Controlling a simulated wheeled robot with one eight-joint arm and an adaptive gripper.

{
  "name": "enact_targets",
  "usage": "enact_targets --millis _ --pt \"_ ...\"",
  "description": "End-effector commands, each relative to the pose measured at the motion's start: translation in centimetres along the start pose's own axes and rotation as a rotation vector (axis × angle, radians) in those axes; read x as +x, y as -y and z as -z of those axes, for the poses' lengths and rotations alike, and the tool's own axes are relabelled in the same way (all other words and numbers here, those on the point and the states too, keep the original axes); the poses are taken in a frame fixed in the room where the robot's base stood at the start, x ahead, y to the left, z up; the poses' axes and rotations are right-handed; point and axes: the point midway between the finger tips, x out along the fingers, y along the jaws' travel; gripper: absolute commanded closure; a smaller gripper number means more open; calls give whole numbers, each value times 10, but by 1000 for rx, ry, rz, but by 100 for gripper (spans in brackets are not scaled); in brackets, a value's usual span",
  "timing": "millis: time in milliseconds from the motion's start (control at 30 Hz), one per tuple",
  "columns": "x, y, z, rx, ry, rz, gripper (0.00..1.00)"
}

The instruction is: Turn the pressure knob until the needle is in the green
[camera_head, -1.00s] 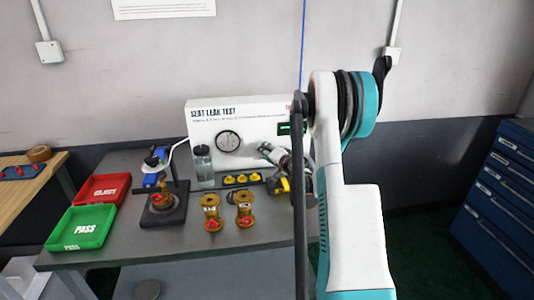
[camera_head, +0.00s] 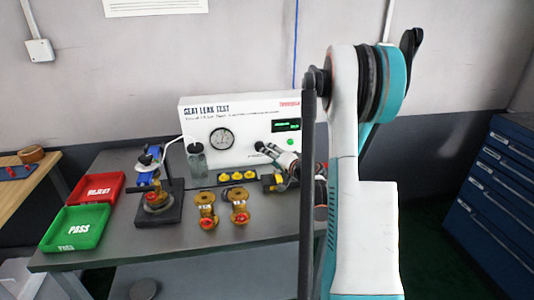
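The white SEAT LEAK TEST panel (camera_head: 237,105) stands at the back of the bench. Its round gauge (camera_head: 221,138) has a white face and dark rim; the needle and any green band are too small to read. My gripper (camera_head: 261,149) is at the panel's front, right of and slightly below the gauge, its fingers pointing at the panel. The pressure knob is not clearly visible; the fingertips hide that spot. I cannot tell whether the fingers are closed or touching a knob. A small green display (camera_head: 287,125) and a green button (camera_head: 291,142) show at the panel's right.
A clamp stand (camera_head: 160,210) with a blue part and a clear bottle (camera_head: 197,163) stand left of the gripper. Two brass valves (camera_head: 207,211) and a strip of yellow parts (camera_head: 237,177) sit in front. Red REJECT (camera_head: 95,188) and green PASS (camera_head: 76,228) trays are at left.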

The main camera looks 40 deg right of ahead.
Motion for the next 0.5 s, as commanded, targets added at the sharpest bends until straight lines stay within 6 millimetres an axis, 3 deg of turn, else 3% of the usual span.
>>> enact_targets --millis 200,500 --pt "-21 0 0 -1 -1 -1 46" --pt "-23 0 0 -1 0 0 46"
